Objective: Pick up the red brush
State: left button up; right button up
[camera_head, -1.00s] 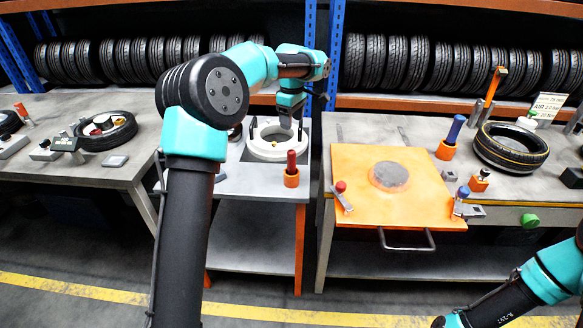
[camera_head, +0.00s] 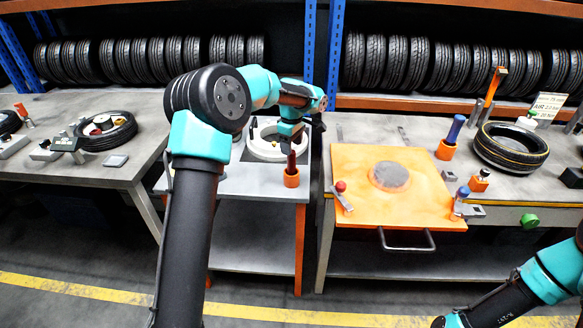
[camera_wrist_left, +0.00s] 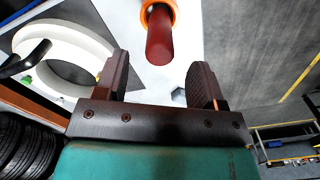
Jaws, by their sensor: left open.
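The red brush (camera_head: 291,163) stands upright in an orange holder (camera_head: 291,179) at the front right of the small middle table. In the left wrist view the brush's dark red handle (camera_wrist_left: 159,38) points toward my left gripper (camera_wrist_left: 163,85), with its end between the line of the two fingers and just ahead of them. The orange holder rim (camera_wrist_left: 160,8) shows at the top edge. My left gripper is open and empty, above and close to the brush in the head view. My right gripper is out of view; only part of my right arm shows at the lower right.
A white ring (camera_head: 264,151) lies on the middle table behind the brush. An orange plate (camera_head: 415,208) with a handle lies on the right table. A blue brush (camera_head: 455,130) stands in another orange holder. Tyres line the back racks.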

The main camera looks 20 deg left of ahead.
pick_arm(q)
jog(key=shift+f, duration=2.6)
jog(key=shift+c, duration=0.4)
jog(key=c, duration=0.9)
jog(key=shift+c, duration=0.2)
notch_tip(320, 180, up, 10)
jog(key=shift+r, duration=0.1)
